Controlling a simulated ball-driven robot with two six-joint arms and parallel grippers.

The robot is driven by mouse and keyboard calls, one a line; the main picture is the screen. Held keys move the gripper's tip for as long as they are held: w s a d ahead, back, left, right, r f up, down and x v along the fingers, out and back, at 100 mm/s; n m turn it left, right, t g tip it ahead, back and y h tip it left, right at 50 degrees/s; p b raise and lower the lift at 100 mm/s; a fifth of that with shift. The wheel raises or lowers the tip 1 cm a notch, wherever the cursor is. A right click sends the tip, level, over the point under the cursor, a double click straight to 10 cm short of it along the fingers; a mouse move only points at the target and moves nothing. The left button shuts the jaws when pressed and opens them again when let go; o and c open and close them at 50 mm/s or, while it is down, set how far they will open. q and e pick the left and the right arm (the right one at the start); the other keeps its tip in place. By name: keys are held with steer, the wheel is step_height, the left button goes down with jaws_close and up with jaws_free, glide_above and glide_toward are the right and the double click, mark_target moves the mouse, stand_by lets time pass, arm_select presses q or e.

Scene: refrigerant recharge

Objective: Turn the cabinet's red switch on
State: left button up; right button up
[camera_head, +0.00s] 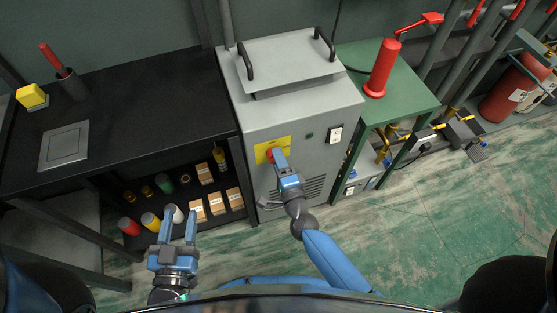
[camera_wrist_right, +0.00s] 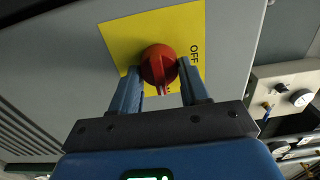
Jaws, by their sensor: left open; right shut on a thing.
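The red switch (camera_wrist_right: 159,65) is a round rotary knob on a yellow plate (camera_wrist_right: 118,38) on the grey cabinet's front. The word OFF shows on the plate to the right of the knob in the right wrist view. In the head view the knob (camera_head: 271,154) sits just beyond my right gripper (camera_head: 279,160), whose fingers are shut on it, one on each side. A small pale mark shows at the knob's lower edge; the lower lettering is mostly hidden by the fingers. My left gripper (camera_head: 177,226) is open and empty, in front of the black shelf unit.
The grey cabinet (camera_head: 335,94) has a handled lid on top. To its left stands a black workbench (camera_head: 130,110) with bottles and boxes on its shelves. To its right is a green table (camera_head: 405,86) with a red cylinder (camera_head: 383,68). The green floor (camera_head: 450,220) at right is clear.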

steer(key=o, duration=1)
steer(key=shift+s, duration=0.15)
steer(key=p+v, duration=0.1)
steer(key=v, duration=0.9)
steer(key=shift+s+d, duration=0.15)
steer(key=shift+s, duration=0.1)
